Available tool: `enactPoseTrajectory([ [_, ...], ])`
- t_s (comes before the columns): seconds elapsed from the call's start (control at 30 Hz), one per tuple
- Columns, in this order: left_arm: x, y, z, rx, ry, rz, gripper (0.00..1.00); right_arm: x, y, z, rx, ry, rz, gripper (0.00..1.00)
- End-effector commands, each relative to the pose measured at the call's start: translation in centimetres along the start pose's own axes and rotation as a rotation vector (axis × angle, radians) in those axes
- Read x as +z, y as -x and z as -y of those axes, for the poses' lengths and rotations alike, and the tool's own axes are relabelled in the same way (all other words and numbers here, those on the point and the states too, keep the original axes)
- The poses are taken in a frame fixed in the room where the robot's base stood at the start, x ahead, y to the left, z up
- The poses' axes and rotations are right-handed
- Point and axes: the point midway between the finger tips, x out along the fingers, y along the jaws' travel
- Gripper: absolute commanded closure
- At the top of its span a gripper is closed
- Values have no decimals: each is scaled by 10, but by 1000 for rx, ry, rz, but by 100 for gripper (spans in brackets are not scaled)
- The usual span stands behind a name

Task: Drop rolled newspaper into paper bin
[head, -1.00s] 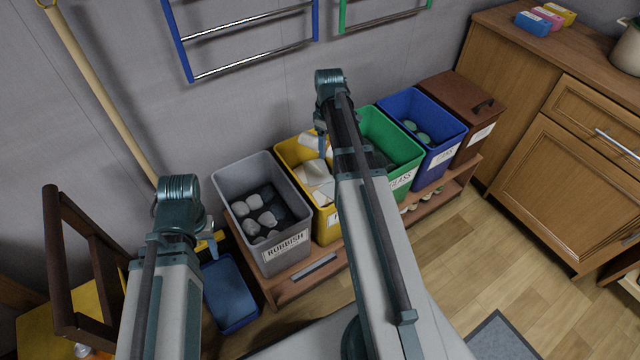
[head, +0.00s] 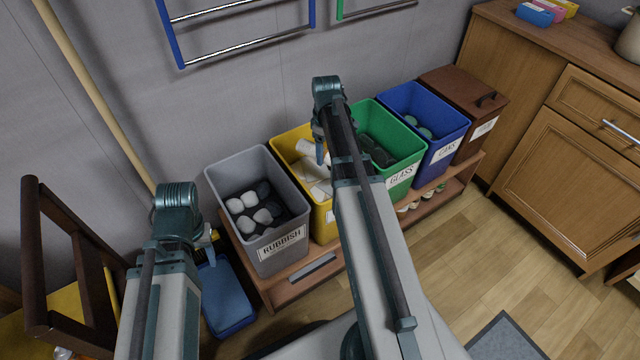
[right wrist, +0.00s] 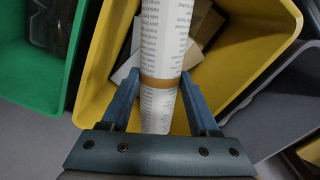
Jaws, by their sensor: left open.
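The rolled newspaper (right wrist: 165,40) is a white printed roll with an orange-brown band, seen in the right wrist view. My right gripper (right wrist: 160,85) has a finger against each side of it near the band, shut on it. The roll lies over the mouth of the yellow bin (right wrist: 103,60), which holds paper and card; whether its far end touches the contents is unclear. In the head view the yellow bin (head: 322,222) is partly hidden by my right arm, with my right gripper (head: 320,150) above it. My left gripper (head: 208,240) is open and empty, left of the grey bin.
The grey rubbish bin (head: 285,245), green glass bin (head: 405,178), blue cans bin (head: 445,150) and brown lidded box (head: 485,130) stand in a row on a low wooden rack. A blue container (head: 228,300) is at the left, beside a dark wooden chair (head: 35,260).

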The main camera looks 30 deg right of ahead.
Motion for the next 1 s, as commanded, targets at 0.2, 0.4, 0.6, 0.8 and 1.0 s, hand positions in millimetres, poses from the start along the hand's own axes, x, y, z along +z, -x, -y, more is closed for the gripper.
enactPoseTrajectory([
  [0.2, 0, 0, 0, 0, 0, 0, 50, 0, 0, 0, 0, 0, 0, 6],
  [0.4, 0, 0, 0, 0, 0, 0, 50, 0, 0, 0, 0, 0, 0, 6],
  [0.6, 0, 5, 0, 0, 0, 0, 50, 0, 5, 0, 0, 0, 0, 6],
  [0.8, 1, 21, 2, 3, 1, 0, 50, 0, 21, 0, 0, 0, 0, 6],
  [1.0, 3, 49, 4, 4, 1, 0, 50, 0, 49, 0, 0, 0, 0, 6],
])
